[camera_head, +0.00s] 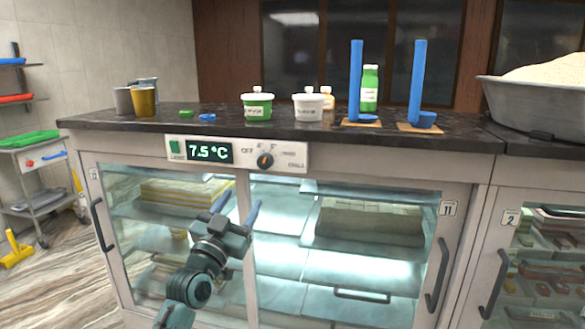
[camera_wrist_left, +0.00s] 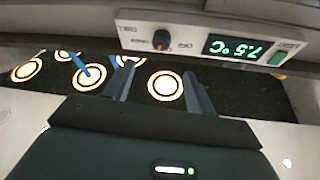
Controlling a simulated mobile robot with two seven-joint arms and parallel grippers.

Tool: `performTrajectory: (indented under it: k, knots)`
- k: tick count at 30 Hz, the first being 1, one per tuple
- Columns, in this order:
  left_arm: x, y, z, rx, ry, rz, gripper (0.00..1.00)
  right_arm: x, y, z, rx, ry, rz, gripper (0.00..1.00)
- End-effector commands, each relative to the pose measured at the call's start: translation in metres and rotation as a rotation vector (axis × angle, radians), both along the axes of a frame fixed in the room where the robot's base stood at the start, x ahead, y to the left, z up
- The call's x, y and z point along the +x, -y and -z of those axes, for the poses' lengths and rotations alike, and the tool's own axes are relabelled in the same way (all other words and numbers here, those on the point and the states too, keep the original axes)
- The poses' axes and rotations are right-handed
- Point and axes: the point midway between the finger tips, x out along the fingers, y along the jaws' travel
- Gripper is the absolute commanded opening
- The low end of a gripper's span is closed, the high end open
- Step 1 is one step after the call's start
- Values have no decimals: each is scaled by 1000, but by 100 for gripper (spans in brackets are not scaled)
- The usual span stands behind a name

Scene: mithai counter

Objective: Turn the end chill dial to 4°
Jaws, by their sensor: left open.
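The chill dial (camera_head: 265,161) is a dark round knob with an orange mark, on the white control panel (camera_head: 240,167) at the front top edge of the counter. The panel's green display (camera_head: 210,151) reads 7.5 °C. My left gripper (camera_head: 238,207) is open and empty, below the panel and in front of the glass doors, apart from the dial. In the left wrist view the panel (camera_wrist_left: 190,47) appears upside down, with the dial (camera_wrist_left: 160,40) beyond the open fingers (camera_wrist_left: 161,88). The small print around the dial is too blurred to read fully. My right gripper is not in view.
Door handles (camera_head: 101,225) and (camera_head: 438,275) stick out from the case front. White and green tubs (camera_head: 257,107), a green bottle (camera_head: 369,88) and blue upright pieces (camera_head: 355,80) stand on the dark counter top (camera_head: 330,131). A wide metal bowl (camera_head: 500,100) is at right.

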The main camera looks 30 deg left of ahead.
Motion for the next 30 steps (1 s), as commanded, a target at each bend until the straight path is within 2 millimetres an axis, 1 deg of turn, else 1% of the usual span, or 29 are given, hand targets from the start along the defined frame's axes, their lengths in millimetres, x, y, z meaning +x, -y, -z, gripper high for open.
performTrajectory:
  k: [5,15,19,24,30]
  knots:
    - [18,-3,-10,-1,2,0,56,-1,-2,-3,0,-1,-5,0]
    - [83,-10,-36,0,1,-1,56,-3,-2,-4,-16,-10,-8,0]
    - [102,-13,-43,0,0,1,56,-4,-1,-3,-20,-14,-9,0]
    - [116,-14,-48,-1,0,1,56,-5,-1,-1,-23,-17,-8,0]
    - [120,-15,-48,0,-2,1,56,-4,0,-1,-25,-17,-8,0]
